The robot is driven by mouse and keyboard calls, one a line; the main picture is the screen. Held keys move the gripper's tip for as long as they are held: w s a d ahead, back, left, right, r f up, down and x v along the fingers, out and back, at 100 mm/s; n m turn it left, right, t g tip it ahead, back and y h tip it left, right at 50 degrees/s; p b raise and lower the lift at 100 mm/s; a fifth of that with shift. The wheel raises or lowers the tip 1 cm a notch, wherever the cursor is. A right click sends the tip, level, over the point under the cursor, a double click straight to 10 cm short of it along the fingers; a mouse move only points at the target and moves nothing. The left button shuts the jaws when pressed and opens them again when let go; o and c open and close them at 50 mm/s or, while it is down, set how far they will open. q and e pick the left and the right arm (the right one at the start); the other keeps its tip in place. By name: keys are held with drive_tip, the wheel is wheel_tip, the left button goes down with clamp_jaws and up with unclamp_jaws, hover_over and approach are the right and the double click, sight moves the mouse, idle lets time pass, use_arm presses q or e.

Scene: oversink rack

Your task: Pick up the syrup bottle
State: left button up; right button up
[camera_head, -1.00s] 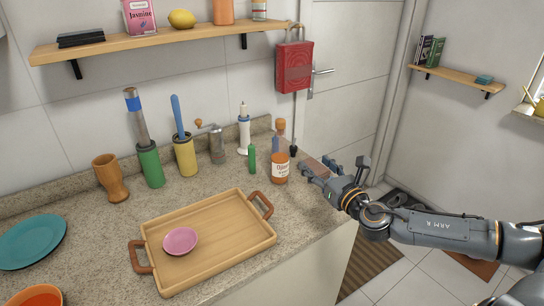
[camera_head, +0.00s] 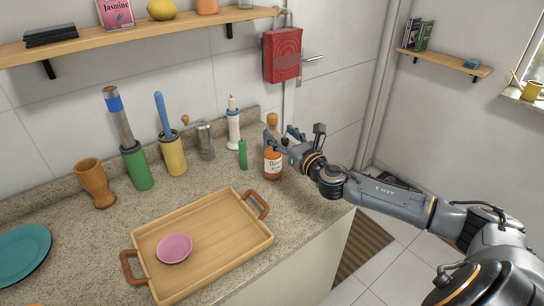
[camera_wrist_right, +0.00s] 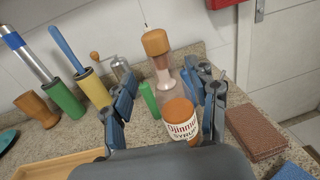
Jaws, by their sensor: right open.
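The syrup bottle (camera_head: 272,163) stands upright on the counter near its right end, with an orange-brown cap, amber contents and a white label. My right gripper (camera_head: 288,143) is open at the bottle's upper part, coming from the right, and one finger overlaps the bottle in the head view. In the right wrist view the bottle's label (camera_wrist_right: 183,130) shows between the two open fingers (camera_wrist_right: 165,100), closer to the right one. Whether a finger touches the glass I cannot tell. My left gripper is not in view.
A small green bottle (camera_head: 243,154) stands just left of the syrup bottle, with a white dispenser (camera_head: 233,127) behind. A wooden tray (camera_head: 237,207) holding a pink dish (camera_head: 174,248) lies in front. A brown block (camera_wrist_right: 254,131) is right of the gripper.

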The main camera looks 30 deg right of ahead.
sight(275, 128)
drive_tip(key=shift+w+r, duration=0.1)
drive_tip(key=shift+w, duration=0.35)
drive_tip(key=w, duration=0.1)
drive_tip(key=w+p, duration=0.1)
drive_tip(key=w, duration=0.2)
drive_tip(key=shift+w+d+p, duration=0.2)
drive_tip(key=shift+d+p, duration=0.05)
drive_tip(key=shift+p, duration=0.1)
drive_tip(key=shift+w, duration=0.35)
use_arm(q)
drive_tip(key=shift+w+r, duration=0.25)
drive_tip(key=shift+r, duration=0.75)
use_arm(e)
drive_tip(key=shift+s, duration=0.1)
clamp_jaws()
